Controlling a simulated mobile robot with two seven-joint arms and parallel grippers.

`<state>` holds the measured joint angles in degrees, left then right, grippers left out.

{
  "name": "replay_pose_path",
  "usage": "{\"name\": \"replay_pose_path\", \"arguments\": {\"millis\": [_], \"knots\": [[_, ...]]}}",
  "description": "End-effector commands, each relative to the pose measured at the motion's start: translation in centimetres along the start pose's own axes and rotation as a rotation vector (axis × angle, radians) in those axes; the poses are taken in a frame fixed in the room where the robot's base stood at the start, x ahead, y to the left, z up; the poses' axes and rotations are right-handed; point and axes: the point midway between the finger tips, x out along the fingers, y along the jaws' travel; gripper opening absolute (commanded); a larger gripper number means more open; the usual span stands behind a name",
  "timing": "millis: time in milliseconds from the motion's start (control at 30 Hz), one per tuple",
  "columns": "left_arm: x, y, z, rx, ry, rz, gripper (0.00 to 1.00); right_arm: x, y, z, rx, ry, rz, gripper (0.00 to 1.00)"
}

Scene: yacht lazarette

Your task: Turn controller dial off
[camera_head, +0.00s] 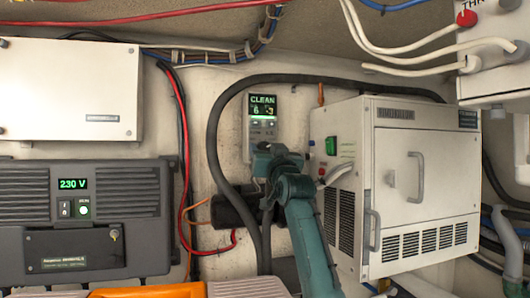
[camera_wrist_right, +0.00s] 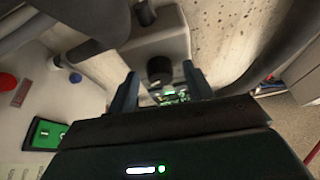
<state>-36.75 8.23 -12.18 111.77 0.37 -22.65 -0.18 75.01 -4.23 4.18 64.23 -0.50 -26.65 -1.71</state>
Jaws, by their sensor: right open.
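The controller (camera_head: 263,112) is a small grey panel on the back wall, with a lit green display reading CLEAN. Its lower part is hidden behind my right gripper (camera_head: 277,160) in the head view. In the right wrist view the controller body (camera_wrist_right: 165,45) appears upside down, with a round dark dial (camera_wrist_right: 159,70) on it. My right gripper (camera_wrist_right: 160,88) is open, with one finger on each side of the dial. I cannot tell whether the fingers touch it. A second dark knob or fitting (camera_wrist_right: 145,14) shows beyond the dial. My left gripper is not in view.
A white cabinet (camera_head: 395,185) with a handle stands close on the right, with a green switch (camera_head: 331,146). A thick black hose (camera_head: 213,140) loops around the controller. A grey 230 V unit (camera_head: 80,220) and a white box (camera_head: 70,90) are on the left.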

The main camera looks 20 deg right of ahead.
Motion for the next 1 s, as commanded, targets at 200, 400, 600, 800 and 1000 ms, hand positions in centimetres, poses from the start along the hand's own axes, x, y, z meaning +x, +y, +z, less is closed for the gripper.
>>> {"name": "replay_pose_path", "arguments": {"millis": [200,400,600,800,1000], "knots": [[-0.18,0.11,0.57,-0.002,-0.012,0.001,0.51,0.0,0.0,-0.01,0.0,0.0,0.0,0.44],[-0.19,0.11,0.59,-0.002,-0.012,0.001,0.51,0.0,0.0,0.01,0.0,0.0,0.0,0.27],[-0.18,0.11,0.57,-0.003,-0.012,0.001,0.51,0.0,0.01,0.01,0.0,0.0,0.0,0.11],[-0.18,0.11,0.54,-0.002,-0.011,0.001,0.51,0.0,0.05,0.0,-0.006,0.0,-0.001,0.06],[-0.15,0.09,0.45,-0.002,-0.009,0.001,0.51,0.0,0.21,-0.02,-0.054,0.0,-0.019,0.06]]}}
